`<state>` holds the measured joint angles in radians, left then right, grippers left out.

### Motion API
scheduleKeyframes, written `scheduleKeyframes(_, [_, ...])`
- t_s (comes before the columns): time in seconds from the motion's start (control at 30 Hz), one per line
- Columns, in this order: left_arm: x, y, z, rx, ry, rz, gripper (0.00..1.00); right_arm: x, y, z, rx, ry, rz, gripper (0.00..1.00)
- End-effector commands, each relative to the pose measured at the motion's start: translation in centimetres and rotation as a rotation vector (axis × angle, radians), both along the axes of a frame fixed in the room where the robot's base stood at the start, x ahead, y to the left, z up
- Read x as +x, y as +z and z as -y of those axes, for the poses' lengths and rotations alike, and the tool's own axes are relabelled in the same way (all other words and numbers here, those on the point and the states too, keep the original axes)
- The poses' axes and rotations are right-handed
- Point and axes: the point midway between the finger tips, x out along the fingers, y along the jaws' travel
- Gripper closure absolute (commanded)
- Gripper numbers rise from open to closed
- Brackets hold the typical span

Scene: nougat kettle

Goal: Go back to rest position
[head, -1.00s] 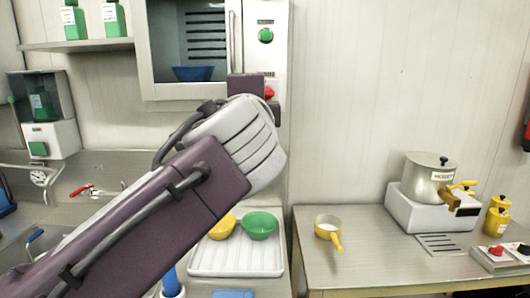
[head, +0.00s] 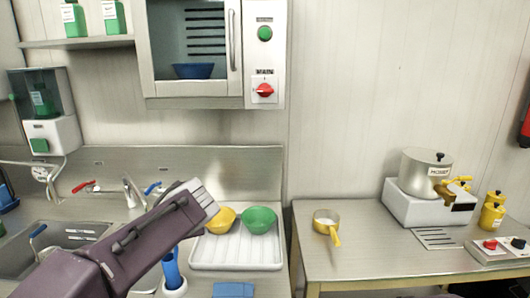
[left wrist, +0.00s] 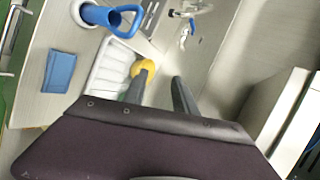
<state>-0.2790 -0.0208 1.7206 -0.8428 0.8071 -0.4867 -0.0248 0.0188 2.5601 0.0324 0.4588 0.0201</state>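My left arm comes in from the lower left of the head view, its pale end over the counter beside the sink. The gripper's fingers cannot be made out there. In the left wrist view my left gripper (left wrist: 162,73) has its two dark fingers apart with nothing between them. My right gripper is not in view. The steel nougat kettle (head: 425,172) stands lidded on its white base at the right. The wall unit's red main switch (head: 264,90) is uncovered by my arm.
A yellow bowl (head: 221,220) and a green bowl (head: 259,219) lie on the white drain tray (head: 237,258). A blue-handled tool (head: 172,268) stands in a holder nearby. A yellow-handled pan (head: 326,222) sits on the right table. The sink (head: 62,262) is at left.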

Motion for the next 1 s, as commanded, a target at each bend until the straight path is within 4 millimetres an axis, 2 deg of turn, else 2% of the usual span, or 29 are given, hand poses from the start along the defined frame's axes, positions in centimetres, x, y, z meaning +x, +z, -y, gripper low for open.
scheduleKeyframes(0.03, [-1.4, -4.3, -1.6, -0.066, 0.064, -0.088, 0.66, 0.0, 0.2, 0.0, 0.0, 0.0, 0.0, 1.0])
scheduleKeyframes(0.1, [-4.1, -10.3, -2.9, -0.185, 0.166, -0.199, 0.66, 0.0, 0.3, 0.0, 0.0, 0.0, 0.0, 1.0])
scheduleKeyframes(0.17, [-7.2, -15.1, -3.4, -0.298, 0.269, -0.289, 0.66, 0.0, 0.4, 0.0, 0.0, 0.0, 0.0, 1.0])
scheduleKeyframes(0.2, [-9.5, -18.0, -3.5, -0.378, 0.348, -0.343, 0.66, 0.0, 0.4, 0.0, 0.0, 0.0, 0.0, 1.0])
scheduleKeyframes(0.3, [-15.4, -24.0, -2.7, -0.572, 0.564, -0.45, 0.66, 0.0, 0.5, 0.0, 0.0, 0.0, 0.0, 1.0])
scheduleKeyframes(0.4, [-20.4, -27.7, -0.7, -0.73, 0.763, -0.511, 0.66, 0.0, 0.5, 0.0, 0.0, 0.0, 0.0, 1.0])
scheduleKeyframes(0.5, [-23.4, -29.7, 1.0, -0.857, 0.943, -0.517, 0.66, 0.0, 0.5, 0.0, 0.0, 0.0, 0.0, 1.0])
scheduleKeyframes(0.6, [-22.7, -29.7, 1.6, -0.946, 1.035, -0.455, 0.66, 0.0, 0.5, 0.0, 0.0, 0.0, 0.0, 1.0])
scheduleKeyframes(1.0, [-22.6, -29.6, 1.6, -0.946, 1.04, -0.451, 0.66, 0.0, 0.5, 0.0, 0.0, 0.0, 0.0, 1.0])
